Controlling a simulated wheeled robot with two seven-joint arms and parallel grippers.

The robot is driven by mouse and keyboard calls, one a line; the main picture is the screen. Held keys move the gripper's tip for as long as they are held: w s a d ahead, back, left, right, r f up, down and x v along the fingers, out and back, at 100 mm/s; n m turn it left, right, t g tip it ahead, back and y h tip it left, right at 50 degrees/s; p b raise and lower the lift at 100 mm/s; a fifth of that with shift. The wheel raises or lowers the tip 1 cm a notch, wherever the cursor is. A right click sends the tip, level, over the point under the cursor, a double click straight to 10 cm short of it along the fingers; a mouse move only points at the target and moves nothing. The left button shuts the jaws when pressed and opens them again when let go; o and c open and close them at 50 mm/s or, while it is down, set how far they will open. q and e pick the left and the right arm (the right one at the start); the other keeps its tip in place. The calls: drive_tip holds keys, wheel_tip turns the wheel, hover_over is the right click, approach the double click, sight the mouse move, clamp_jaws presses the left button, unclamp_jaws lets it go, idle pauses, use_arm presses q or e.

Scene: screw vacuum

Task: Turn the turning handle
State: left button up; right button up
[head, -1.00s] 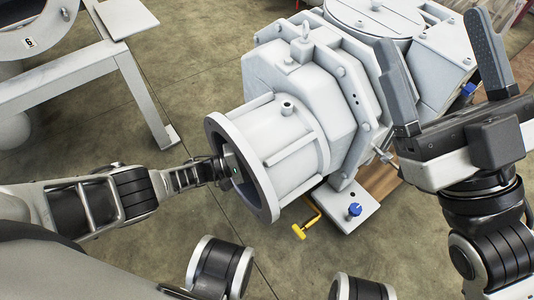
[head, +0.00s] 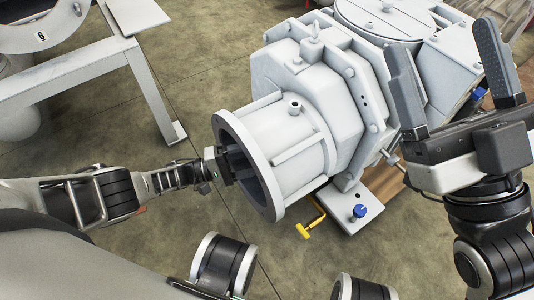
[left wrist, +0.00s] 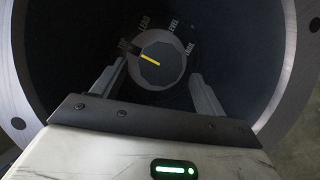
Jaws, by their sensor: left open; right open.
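A round grey knob (left wrist: 165,66) with a yellow pointer line sits deep inside a dark round opening in the left wrist view. Lettering, including "LEAD" and "LEVEL", is printed around it. The pointer slants to the upper left. My left gripper (left wrist: 158,74) is open, with one finger to each side of the knob in the picture; I cannot tell whether they touch it. In the head view the left gripper (head: 238,164) reaches into the flanged cylinder (head: 262,190), and the knob is hidden. My right gripper (head: 437,42) is open and empty, raised at the right.
The cylinder belongs to a large pale machine (head: 322,110). A yellow handle (head: 304,231) and a blue knob (head: 359,211) are low beside its base. A grey metal frame (head: 80,72) stands at upper left. Bare floor lies between frame and machine.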

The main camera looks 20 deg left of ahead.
use_arm(q)
drive_tip(key=v, duration=0.5)
drive_tip(key=shift+s+a, duration=0.15)
drive_tip(key=shift+a, duration=0.05)
use_arm(e)
drive_tip(key=shift+s+r+n+y, duration=0.15)
drive_tip(key=shift+r+n+y, duration=0.25)
drive_tip(key=shift+y, duration=0.1)
drive_tip(key=shift+f, duration=0.15)
